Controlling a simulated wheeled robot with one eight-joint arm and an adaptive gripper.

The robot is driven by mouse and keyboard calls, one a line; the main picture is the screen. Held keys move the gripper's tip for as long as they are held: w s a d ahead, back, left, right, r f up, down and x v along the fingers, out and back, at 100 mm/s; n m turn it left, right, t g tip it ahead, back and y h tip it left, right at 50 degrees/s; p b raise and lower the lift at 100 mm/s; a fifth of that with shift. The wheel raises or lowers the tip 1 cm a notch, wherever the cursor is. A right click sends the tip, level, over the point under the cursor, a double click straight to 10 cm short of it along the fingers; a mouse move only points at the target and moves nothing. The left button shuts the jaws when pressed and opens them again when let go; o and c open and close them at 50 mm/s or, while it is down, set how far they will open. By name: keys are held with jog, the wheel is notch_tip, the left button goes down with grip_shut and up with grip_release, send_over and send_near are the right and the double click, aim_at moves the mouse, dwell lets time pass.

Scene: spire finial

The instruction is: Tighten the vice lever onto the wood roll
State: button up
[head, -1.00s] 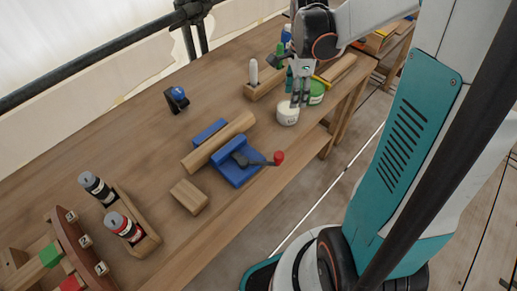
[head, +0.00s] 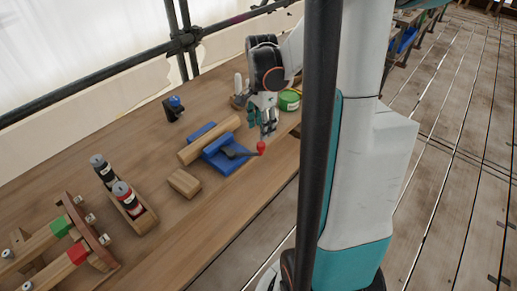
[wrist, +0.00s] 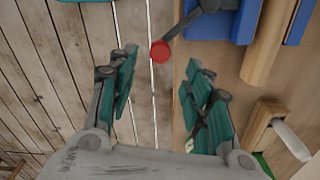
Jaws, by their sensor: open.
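The blue vice (head: 218,160) stands on the workbench, with the wood roll (head: 206,140) lying between its blue parts. Its dark grey lever (head: 236,152) ends in a red knob (head: 261,147) near the bench's front edge. My gripper (head: 267,132) is open and empty, close behind and above the knob. In the wrist view, the knob (wrist: 160,51) shows ahead of the gap between the spread fingers (wrist: 160,86), apart from both. The lever (wrist: 188,20) runs from it to the blue vice (wrist: 245,22), and the roll (wrist: 268,45) is at the right.
A green tin (head: 289,100) is behind my gripper. The blue and black object (head: 173,107) is at the back. Free floor lies beyond the front edge.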

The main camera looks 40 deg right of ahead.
aim_at(261, 144)
notch_tip(261, 144, down, 9)
jog(key=b, duration=0.2)
jog(key=shift+b, duration=0.4)
jog(key=shift+c, duration=0.2)
grip_shut()
